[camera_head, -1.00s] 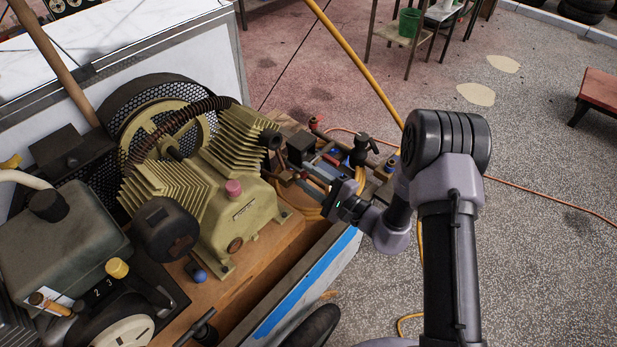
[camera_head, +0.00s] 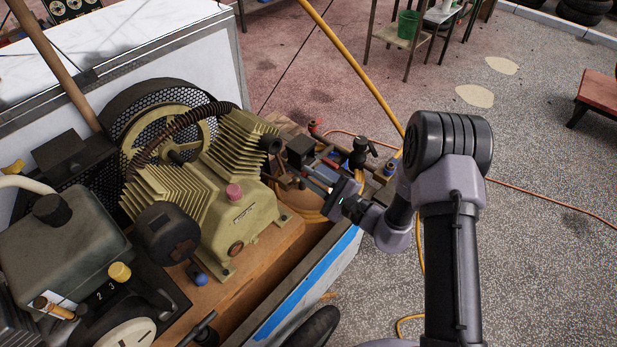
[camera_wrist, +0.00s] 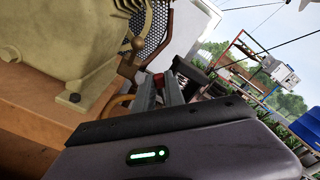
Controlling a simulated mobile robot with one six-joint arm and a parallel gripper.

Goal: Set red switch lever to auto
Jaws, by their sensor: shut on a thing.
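The red switch lever (camera_wrist: 158,79) shows as a small red piece between my fingertips in the wrist view. My gripper (camera_head: 309,174) reaches in from the right beside the black switch box (camera_head: 300,150), at the far end of the compressor. Its two grey fingers, also seen in the wrist view (camera_wrist: 159,86), are shut on the lever. My fingers and wrist hide most of the lever in the head view. I cannot read the switch's position markings.
The cream compressor pump (camera_head: 225,195) stands close left of my gripper on a wooden deck (camera_head: 255,270). A black-handled valve (camera_head: 360,152) and a red knob (camera_head: 313,127) are close by. A yellow hose (camera_head: 360,70) passes behind. Open floor lies to the right.

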